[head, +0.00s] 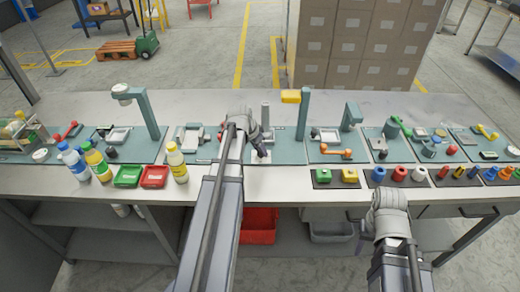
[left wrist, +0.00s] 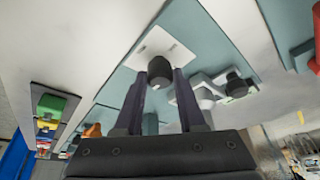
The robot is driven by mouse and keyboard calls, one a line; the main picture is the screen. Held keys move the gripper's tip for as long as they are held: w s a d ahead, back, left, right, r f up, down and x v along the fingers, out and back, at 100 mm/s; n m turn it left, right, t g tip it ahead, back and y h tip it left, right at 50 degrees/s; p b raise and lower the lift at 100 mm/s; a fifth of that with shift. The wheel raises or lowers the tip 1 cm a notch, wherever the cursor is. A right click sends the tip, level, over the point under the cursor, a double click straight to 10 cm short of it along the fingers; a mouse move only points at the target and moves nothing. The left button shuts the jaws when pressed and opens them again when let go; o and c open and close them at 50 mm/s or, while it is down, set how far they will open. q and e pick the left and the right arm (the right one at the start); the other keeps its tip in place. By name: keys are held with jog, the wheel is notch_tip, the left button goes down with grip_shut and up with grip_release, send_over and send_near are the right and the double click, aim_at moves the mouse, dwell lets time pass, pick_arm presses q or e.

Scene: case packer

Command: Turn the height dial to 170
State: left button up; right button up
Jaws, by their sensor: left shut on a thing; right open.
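The height dial is a dark round knob (left wrist: 160,70) on a white plate (left wrist: 168,45), seen in the left wrist view. My left gripper (left wrist: 159,80) is shut on this knob, one finger on each side. In the head view my left gripper (head: 262,152) is at the middle station of the bench, and its arm and wrist hide most of the dial. No scale number or pointer can be read in either view. My right gripper (head: 387,198) is open and empty, in front of the bench's front edge at the right.
Bottles (head: 176,163) and red and green trays (head: 154,177) stand along the front edge at left.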

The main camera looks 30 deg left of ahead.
pick_arm(q)
grip_shut()
jog(key=shift+n, duration=0.3)
jog(key=n, duration=0.1)
jog(key=n+y, duration=0.1)
jog(key=n, duration=0.1)
jog(key=shift+d+n+y, duration=0.2)
jog(key=shift+n+y, duration=0.1)
jog(key=n+y, duration=0.1)
jog(key=n, duration=0.3)
jog(key=shift+d+n+y, duration=0.1)
jog(key=shift+n+y, duration=0.2)
jog(key=shift+y, duration=0.1)
jog(key=n+g, duration=0.1)
jog(key=n, duration=0.1)
jog(key=n+y, duration=0.1)
jog(key=n, duration=0.2)
jog(key=shift+w+g+y, duration=0.2)
jog(key=shift+g+y, duration=0.1)
jog(key=shift+g, duration=0.1)
jog(key=shift+d+n+g, duration=0.1)
jog(key=shift+n+g, duration=0.5)
jog(key=shift+n, duration=1.3)
jog(key=o, duration=0.6)
grip_release()
